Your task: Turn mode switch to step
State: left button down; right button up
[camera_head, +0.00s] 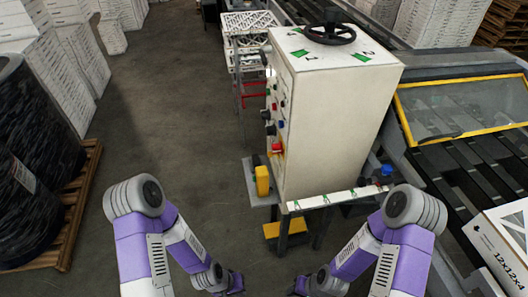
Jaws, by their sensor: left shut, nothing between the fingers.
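A white control cabinet (333,130) stands ahead, its narrow left face turned toward the aisle. That face carries several small controls, seen at a steep angle: black knobs (270,130), a red button (277,149) and small coloured buttons. Which one is the mode switch, and its setting, I cannot tell. My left gripper (236,284) is low at the bottom edge, shut and empty, well below and apart from the panel. My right gripper (298,286) is at the bottom edge, right of the left one; its fingers are too small and cut off to read.
A black handwheel (329,33) tops the cabinet. A yellow part (262,181) juts out at its lower left. A conveyor with a yellow-framed cover (465,105) and a carton (507,247) are at right. Black wrapped rolls on a pallet (75,215) stand left. The aisle floor (175,110) is clear.

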aim_at(270, 130)
jog(key=z, duration=0.05)
jog(key=k, duration=0.65)
jog(key=u, duration=1)
jog(key=i, duration=1.35)
jog(key=z, duration=0.85)
